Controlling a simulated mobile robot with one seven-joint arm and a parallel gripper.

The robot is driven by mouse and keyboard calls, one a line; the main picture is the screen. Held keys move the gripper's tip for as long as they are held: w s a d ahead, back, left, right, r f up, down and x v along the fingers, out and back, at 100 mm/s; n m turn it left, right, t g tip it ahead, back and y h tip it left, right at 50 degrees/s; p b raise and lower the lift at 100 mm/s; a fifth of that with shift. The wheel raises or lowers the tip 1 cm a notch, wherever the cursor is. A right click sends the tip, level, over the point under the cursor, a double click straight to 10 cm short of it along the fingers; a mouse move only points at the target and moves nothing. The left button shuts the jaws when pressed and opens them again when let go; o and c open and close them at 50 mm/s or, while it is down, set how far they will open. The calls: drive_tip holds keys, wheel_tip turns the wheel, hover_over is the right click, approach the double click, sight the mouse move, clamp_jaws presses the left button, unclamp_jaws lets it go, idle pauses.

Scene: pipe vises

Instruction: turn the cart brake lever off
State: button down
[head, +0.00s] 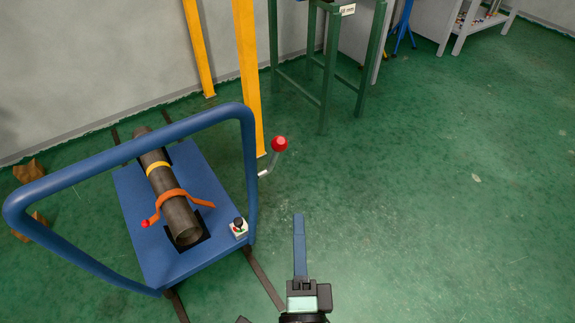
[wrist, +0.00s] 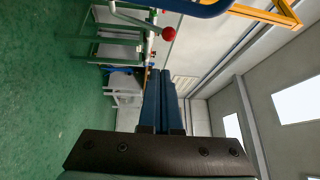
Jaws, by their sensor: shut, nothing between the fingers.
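The cart brake lever, a grey bent rod with a red ball knob (head: 279,144), sticks out and up from the right side of the blue cart (head: 127,198). The red knob also shows near the top of the wrist view (wrist: 169,34). My gripper (head: 299,217) is shut and empty, its blue fingers together, to the right of the cart. In the head view it is lower than the knob and apart from it. In the wrist view the closed fingers (wrist: 160,75) appear below the knob, with a gap between.
A blue push handle (head: 120,150) arches over the cart. A pipe (head: 180,217) lies strapped on the deck beside a small box with a black knob (head: 239,227). Yellow posts (head: 248,70) and a green stand (head: 325,75) are behind. Green floor at right is clear.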

sight(274, 157)
drive_tip(key=w+a+r+m+p, duration=0.1)
drive_tip(key=w+r, duration=0.1)
drive_tip(key=w, duration=1)
drive_tip(key=shift+a+r+m+p, duration=0.2)
drive_tip(key=shift+a+m+p, duration=0.1)
drive_tip(key=shift+a+m, duration=0.1)
drive_tip(key=shift+s, duration=0.1)
